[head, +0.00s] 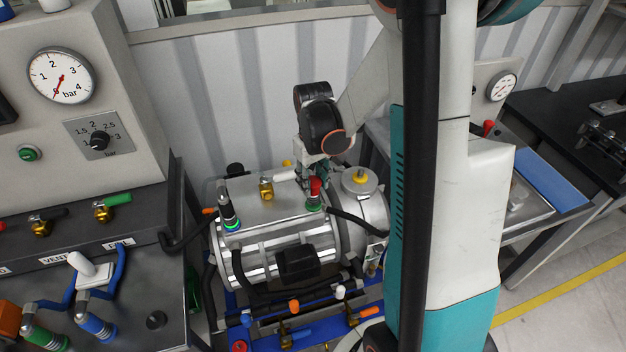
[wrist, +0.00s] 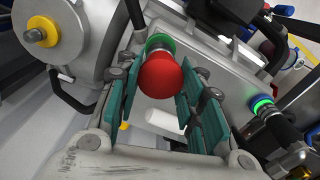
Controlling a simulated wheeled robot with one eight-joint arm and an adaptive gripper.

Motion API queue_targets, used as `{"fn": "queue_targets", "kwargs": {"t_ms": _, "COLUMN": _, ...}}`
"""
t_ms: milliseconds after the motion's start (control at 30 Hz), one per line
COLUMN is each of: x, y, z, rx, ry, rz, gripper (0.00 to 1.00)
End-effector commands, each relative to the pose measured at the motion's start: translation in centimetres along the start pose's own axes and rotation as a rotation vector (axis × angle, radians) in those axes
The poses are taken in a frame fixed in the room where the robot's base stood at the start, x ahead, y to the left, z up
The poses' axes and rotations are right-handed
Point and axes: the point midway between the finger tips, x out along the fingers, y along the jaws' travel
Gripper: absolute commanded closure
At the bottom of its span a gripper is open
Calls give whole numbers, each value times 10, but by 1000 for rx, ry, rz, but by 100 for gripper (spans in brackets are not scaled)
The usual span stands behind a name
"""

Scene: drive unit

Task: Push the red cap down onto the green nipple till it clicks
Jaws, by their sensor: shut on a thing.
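The red cap (head: 315,187) is between the teal fingers of my gripper (head: 311,178), above the right end of the silver drive unit (head: 265,265). In the wrist view the round red cap (wrist: 160,77) fills the space between the fingers, and my gripper (wrist: 160,88) is shut on it. The green nipple (head: 313,207) stands directly below the cap on top of the unit. Its green ring (wrist: 160,41) shows just beyond the cap in the wrist view. The cap hides most of the nipple; I cannot tell how far it sits on it.
A second green-ringed fitting with a black hose connector (head: 228,212) stands at the unit's left. A brass valve with a white lever (head: 267,188) is between them. A grey housing with a yellow plug (head: 360,180) is close to the right. A black hose (head: 355,224) runs beside the nipple.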

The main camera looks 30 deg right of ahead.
Motion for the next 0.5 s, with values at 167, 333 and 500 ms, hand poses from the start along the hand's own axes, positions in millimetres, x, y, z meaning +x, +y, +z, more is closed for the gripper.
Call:
{"fn": "queue_targets", "kwargs": {"t_ms": 167, "x": 0, "y": 0, "z": 0, "rx": 0, "ry": 0, "rz": 0, "gripper": 93}}
{"fn": "queue_targets", "kwargs": {"t_ms": 333, "x": 2, "y": 0, "z": 0, "rx": 0, "ry": 0, "rz": 0, "gripper": 93}}
{"fn": "queue_targets", "kwargs": {"t_ms": 500, "x": 4, "y": 0, "z": 0, "rx": 0, "ry": 0, "rz": 0, "gripper": 93}}
